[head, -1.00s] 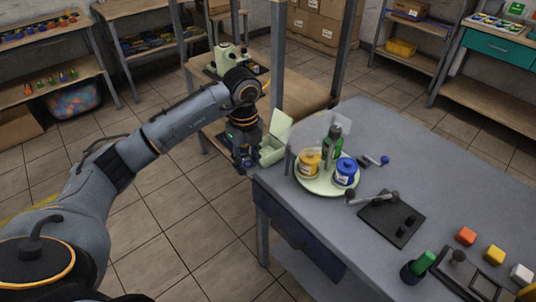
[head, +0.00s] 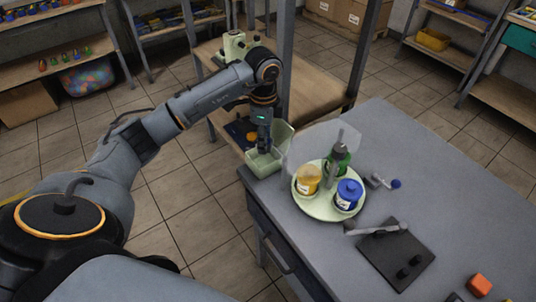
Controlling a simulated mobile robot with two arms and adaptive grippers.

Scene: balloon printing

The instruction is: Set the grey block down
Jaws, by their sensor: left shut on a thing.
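My left gripper (head: 264,149) points down into the pale green open box (head: 260,166) at the table's near left corner. Its fingers are shut, and the grey block between them is mostly hidden by the fingers and too small to make out clearly. I cannot tell whether the block touches the box floor. My right gripper is out of view.
A pale green round tray (head: 318,212) beside the box holds a yellow jar (head: 307,180), a blue jar (head: 348,195) and a green bottle (head: 337,163). A black plate (head: 395,262) lies to its right. The table's far right part (head: 460,190) is clear.

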